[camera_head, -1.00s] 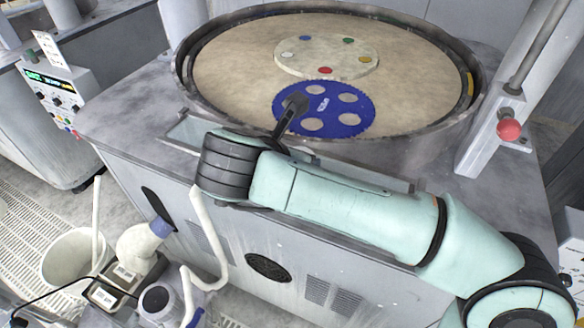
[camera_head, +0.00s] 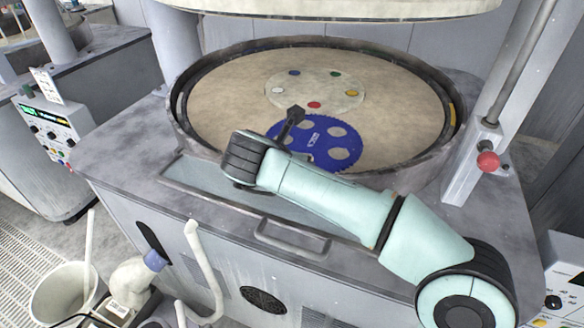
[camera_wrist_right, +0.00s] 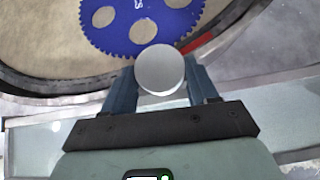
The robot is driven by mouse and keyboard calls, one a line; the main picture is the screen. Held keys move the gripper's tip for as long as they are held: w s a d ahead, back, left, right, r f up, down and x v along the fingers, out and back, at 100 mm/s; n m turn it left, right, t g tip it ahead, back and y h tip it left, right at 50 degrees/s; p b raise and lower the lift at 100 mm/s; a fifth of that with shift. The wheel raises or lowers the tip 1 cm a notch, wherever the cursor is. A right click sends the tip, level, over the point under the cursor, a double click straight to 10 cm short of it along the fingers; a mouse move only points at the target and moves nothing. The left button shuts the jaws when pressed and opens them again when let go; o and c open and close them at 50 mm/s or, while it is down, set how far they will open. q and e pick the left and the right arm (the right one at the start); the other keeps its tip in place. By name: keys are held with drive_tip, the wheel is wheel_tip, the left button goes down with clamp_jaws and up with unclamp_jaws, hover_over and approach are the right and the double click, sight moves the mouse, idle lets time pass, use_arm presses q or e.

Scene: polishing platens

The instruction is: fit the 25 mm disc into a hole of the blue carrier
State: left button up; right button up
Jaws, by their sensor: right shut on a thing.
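The blue toothed carrier (camera_head: 322,145) lies flat on the beige platen (camera_head: 400,120), with several round holes and a small white label. In the right wrist view the carrier (camera_wrist_right: 120,30) lies beyond the fingertips, with its near holes bare. My right gripper (camera_wrist_right: 160,78) is shut on a pale grey round disc (camera_wrist_right: 160,68). The disc overlaps the carrier's near toothed edge in that picture; its height above the platen I cannot tell. In the head view my right gripper (camera_head: 297,112) shows dark in front of the carrier's left side, and the disc cannot be made out. My left gripper is not in view.
A raised dark rim (camera_head: 185,125) surrounds the platen. A pale round plate (camera_head: 315,92) with coloured spots lies behind the carrier. A red knob (camera_head: 488,160) stands at the right. A handle (camera_head: 290,240) sits at the machine's front edge.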

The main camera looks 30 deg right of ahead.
drive_tip(key=w+d, duration=0.1)
drive_tip(key=w+d+p, duration=0.1)
drive_tip(key=w, duration=0.1)
drive_tip(key=shift+r+p, duration=0.15)
drive_tip(key=shift+p, duration=0.15)
drive_tip(key=w+d, duration=0.1)
drive_tip(key=w, duration=0.1)
drive_tip(key=w+d+f+p, duration=0.2)
drive_tip(key=w+d, duration=0.1)
drive_tip(key=shift+w, duration=0.3)
drive_tip(key=shift+w+d+f, duration=0.3)
drive_tip(key=shift+d+f, duration=0.05)
drive_tip(key=shift+f, duration=0.2)
drive_tip(key=f, duration=0.2)
drive_tip(key=shift+w+d+f, duration=0.15)
drive_tip(key=shift+w+f, duration=0.15)
drive_tip(key=shift+w, duration=0.1)
drive_tip(key=shift+s+f+b, duration=0.2)
drive_tip(key=shift+f+b, duration=0.15)
drive_tip(key=shift+b, duration=0.05)
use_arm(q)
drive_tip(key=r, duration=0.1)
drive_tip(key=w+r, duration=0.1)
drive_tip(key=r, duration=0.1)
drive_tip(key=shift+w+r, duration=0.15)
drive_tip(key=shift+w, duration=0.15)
use_arm(e)
drive_tip(key=shift+w+f, duration=0.1)
drive_tip(key=shift+f, duration=0.15)
